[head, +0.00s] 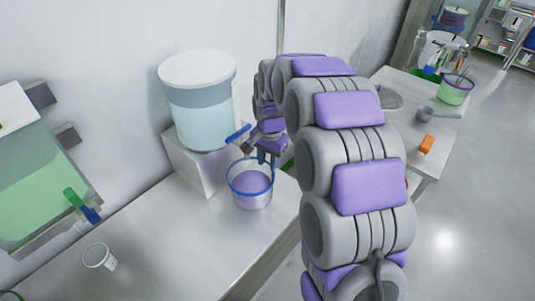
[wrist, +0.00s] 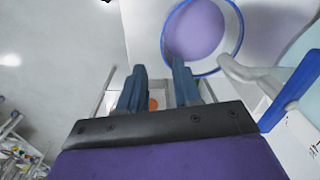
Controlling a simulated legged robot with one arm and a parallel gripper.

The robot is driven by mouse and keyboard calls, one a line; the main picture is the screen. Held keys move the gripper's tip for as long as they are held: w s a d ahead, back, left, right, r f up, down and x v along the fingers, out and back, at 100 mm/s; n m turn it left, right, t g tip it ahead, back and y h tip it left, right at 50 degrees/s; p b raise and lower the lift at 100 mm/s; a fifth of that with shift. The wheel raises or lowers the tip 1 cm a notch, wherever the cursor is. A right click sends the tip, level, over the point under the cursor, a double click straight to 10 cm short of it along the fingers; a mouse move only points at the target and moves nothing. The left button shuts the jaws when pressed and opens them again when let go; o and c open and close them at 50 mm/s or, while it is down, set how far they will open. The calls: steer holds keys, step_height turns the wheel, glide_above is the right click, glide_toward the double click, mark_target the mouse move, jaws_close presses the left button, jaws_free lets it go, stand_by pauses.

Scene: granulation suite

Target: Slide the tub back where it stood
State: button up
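A clear tub with a blue rim and purple inside (head: 250,190) stands on the steel bench, in front of a white block and below a dispenser's tap. It also shows in the wrist view (wrist: 197,32), ahead of my fingers and to the right. My gripper (head: 265,157) is at the tub's far side, close to its rim in the head view; whether it touches cannot be told. In the wrist view my gripper's two blue fingers (wrist: 158,72) are apart with nothing held between them. My arm hides part of the bench.
A white-lidded dispenser (head: 200,100) stands on the white block (head: 190,165); its blue tap handle (wrist: 292,95) is close to my gripper. A small cup (head: 99,257) stands front left. A green tank (head: 38,190) is at left. A right-hand bench holds an orange block (head: 426,145).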

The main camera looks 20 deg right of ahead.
steer(key=w+d+f, duration=0.1)
steer(key=w, duration=0.1)
steer(key=b, duration=0.3)
glide_toward(268, 190)
steer(key=shift+m, duration=0.3)
steer(key=f, duration=0.9)
steer(key=shift+w+a, duration=0.15)
steer(key=shift+w, duration=0.15)
steer(key=shift+f+b, duration=0.3)
steer(key=shift+f, duration=0.3)
jaws_close()
stand_by(0.5)
